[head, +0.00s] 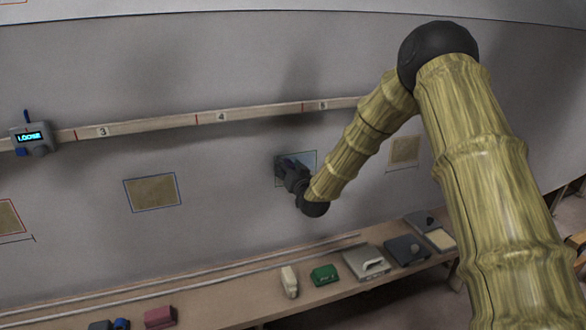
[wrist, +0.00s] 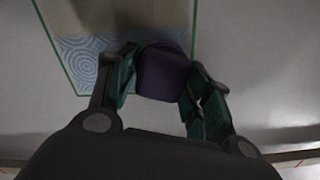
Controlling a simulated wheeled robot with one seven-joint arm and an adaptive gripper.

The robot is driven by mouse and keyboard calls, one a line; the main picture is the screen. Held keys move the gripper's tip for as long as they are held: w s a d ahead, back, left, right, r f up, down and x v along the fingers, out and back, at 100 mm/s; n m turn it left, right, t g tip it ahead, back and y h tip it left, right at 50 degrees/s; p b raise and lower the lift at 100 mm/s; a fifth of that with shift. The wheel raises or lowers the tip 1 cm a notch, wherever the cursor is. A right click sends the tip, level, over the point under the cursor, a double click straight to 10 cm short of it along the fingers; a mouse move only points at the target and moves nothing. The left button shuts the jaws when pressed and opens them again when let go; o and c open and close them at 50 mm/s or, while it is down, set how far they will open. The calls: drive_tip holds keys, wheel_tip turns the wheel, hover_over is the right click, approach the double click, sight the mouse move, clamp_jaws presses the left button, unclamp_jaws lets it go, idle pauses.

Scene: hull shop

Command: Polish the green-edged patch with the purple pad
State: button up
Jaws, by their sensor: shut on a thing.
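The green-edged patch is on the grey hull wall in the middle of the head view (head: 309,157), mostly hidden behind my gripper. In the wrist view, the green-edged patch (wrist: 88,58) has a pale blue swirled area at its lower left and dull tan above. My gripper (head: 287,167) is shut on the purple pad (wrist: 163,75), seen between the two fingers in the wrist view. The pad overlaps the lower right of the patch, close to its right green edge. I cannot tell whether the pad touches the surface.
A blue-edged patch (head: 152,193) lies to the left, another patch (head: 404,151) to the right. A numbered rail (head: 160,127) runs above, with a lit device (head: 34,137) at its left. A bench (head: 238,306) below holds a green block (head: 324,275), a red block (head: 160,317) and other items.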

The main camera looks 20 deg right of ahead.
sight(279, 180)
drive_tip(key=shift+a, duration=1.55)
drive_tip(key=shift+f+b, duration=0.8)
drive_tip(key=shift+f, duration=0.25)
drive_tip(key=shift+w+d+b, duration=0.2)
drive_tip(key=shift+d+b, duration=0.2)
drive_tip(key=shift+d, duration=6.95)
drive_tip(key=shift+s+a+f+b, duration=0.1)
drive_tip(key=shift+a+f+b, duration=0.25)
drive_tip(key=shift+a, duration=2.1)
drive_tip(key=shift+s+a+f+b, duration=0.15)
drive_tip(key=shift+a+f+b, duration=0.2)
drive_tip(key=shift+a, duration=2.15)
drive_tip(key=shift+s+a+f+b, duration=0.1)
drive_tip(key=shift+a+f+b, duration=0.25)
drive_tip(key=shift+a, duration=2.1)
